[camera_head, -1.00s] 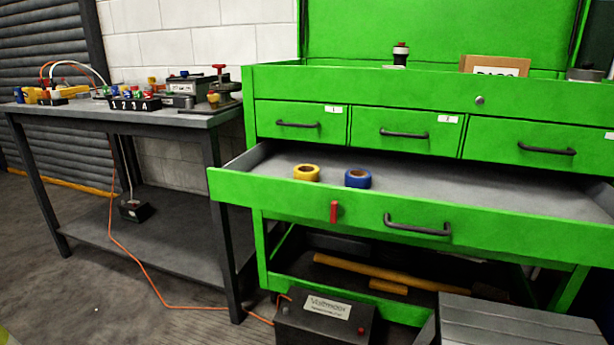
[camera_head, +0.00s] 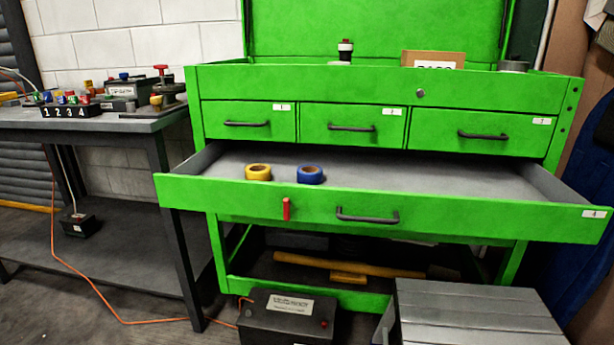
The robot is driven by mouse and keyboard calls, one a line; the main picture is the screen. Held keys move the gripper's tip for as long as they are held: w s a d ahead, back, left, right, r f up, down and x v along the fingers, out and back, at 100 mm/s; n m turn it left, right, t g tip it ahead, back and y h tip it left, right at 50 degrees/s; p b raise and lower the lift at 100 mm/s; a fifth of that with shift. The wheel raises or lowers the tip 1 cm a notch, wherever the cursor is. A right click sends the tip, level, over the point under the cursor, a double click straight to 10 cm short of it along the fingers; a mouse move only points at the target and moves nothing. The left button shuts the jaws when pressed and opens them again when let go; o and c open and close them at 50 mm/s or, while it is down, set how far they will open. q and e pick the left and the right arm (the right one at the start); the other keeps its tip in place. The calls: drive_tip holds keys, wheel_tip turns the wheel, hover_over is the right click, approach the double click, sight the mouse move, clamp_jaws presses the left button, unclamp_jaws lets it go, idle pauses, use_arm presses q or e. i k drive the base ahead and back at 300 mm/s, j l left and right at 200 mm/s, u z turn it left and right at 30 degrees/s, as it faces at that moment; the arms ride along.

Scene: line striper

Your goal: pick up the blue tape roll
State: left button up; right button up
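The blue tape roll (camera_head: 310,175) lies flat in the open drawer (camera_head: 420,168) of the green tool chest, near the drawer's front wall. A yellow tape roll (camera_head: 258,172) lies to its left, a small gap apart. Both rolls have a dark opening in the middle. Neither of my grippers shows in the head view.
The drawer's right part is empty. A dark workbench (camera_head: 95,122) with a numbered block stands at left. A black battery box (camera_head: 288,318) and a grey ridged box (camera_head: 470,310) stand on the floor in front of the chest. An orange cable (camera_head: 90,285) runs along the floor.

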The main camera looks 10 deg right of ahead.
sight(307, 174)
drive_tip(key=i+j+z, duration=0.3)
drive_tip(key=i+j, duration=0.2)
drive_tip(key=j, duration=0.15)
drive_tip(key=i+j+z, duration=0.1)
drive_tip(key=j, duration=0.25)
drive_tip(key=i+j+z, duration=0.15)
drive_tip(key=i+j, duration=0.15)
